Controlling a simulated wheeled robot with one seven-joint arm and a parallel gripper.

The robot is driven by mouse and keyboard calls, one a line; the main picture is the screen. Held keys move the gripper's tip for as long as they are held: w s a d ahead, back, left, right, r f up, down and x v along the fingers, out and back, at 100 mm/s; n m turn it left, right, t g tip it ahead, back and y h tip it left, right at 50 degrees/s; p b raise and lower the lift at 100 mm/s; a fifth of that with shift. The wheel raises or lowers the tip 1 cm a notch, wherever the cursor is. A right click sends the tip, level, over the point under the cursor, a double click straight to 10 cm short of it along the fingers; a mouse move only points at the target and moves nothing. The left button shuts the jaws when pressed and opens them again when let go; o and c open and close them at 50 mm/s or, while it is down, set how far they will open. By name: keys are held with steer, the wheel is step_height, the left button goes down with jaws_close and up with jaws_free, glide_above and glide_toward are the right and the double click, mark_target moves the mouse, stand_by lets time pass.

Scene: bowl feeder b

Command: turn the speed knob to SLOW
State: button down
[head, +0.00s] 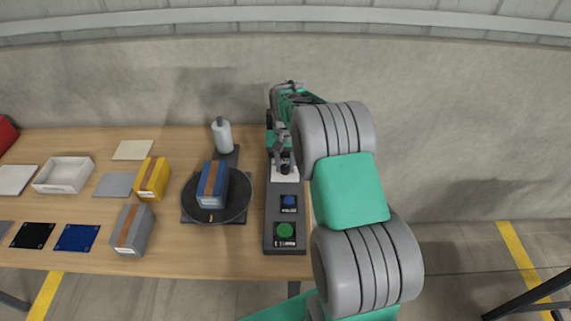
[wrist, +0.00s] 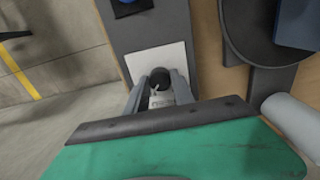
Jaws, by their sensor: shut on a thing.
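The speed knob (wrist: 160,79) is a small black round knob on a white plate (wrist: 172,57) of the grey control panel. In the wrist view the two fingers of my gripper (wrist: 160,92) stand on either side of it and are shut on it. In the head view the knob (head: 285,167) shows small at the far part of the panel (head: 271,210), with my gripper (head: 284,155) over it. The label print on the plate is too small to read, so I cannot tell which setting the knob points to.
On the same panel are a blue button (head: 289,201) and a green button (head: 285,231). To the left, a black turntable (head: 238,205) bears a blue box (head: 212,186). A yellow box (head: 152,179) and grey box (head: 133,229) stand further left.

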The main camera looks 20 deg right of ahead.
steer(key=shift+n, duration=0.3)
steer(key=n+b, duration=0.1)
steer(key=n, duration=0.2)
steer(key=n+b, duration=0.1)
steer(key=n, duration=0.4)
steer(key=n+b, duration=0.1)
steer(key=n, duration=0.3)
steer(key=shift+n, duration=0.3)
steer(key=n, duration=0.4)
steer(key=shift+n, duration=0.4)
stand_by(0.3)
steer(key=c, duration=1.1)
jaws_free()
